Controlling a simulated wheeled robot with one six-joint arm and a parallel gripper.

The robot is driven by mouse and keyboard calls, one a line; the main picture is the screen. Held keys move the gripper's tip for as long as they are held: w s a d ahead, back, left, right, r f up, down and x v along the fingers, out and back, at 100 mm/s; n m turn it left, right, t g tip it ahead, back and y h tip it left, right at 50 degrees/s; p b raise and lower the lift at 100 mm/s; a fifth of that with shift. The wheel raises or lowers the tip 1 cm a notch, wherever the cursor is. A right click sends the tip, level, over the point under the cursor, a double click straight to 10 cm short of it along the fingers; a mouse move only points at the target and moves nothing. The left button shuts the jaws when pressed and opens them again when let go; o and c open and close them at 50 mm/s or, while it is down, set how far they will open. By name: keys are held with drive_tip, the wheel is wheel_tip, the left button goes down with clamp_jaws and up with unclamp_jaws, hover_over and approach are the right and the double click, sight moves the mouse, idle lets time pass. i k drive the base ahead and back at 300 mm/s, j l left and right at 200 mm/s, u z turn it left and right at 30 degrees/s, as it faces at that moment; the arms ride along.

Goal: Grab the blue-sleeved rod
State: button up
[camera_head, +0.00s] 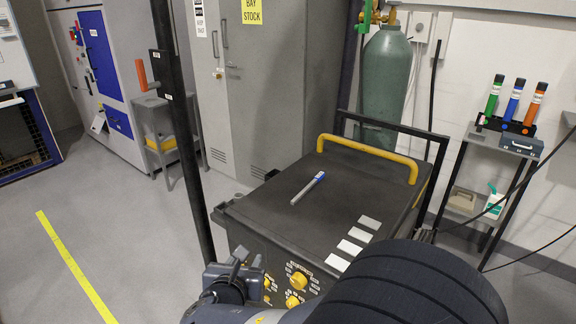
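A rack (508,126) on a small stand at the right holds three upright rods side by side. The blue-sleeved rod (515,100) is the middle one, with a dark top and a white band. A green-sleeved rod (494,96) is to its left and an orange-sleeved rod (534,106) to its right. My gripper (238,268) is at the bottom, left of centre, in front of the dark cart and far from the rack. Its fingers are small and partly hidden, so I cannot tell whether it is open or shut.
The dark cart (270,192), with a yellow handle (368,152), stands between my gripper and the stand (463,170). A pale marker-like item with a blue end (308,188) lies on it. A green gas cylinder (388,85) stands behind. Floor (145,240) at left is clear.

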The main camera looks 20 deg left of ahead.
sight(319, 178)
drive_tip(key=i+j, duration=0.1)
drive_tip(key=j, duration=0.3)
drive_tip(key=i+j+z, duration=0.1)
drive_tip(key=j, duration=0.35)
drive_tip(key=i+j, duration=0.15)
drive_tip(key=j, duration=0.25)
drive_tip(key=i+j+z, duration=0.1)
drive_tip(key=j, duration=0.35)
drive_tip(key=i+j, duration=0.1)
drive_tip(key=j, duration=0.35)
drive_tip(key=j+z, duration=0.1)
drive_tip(key=z, duration=1.3)
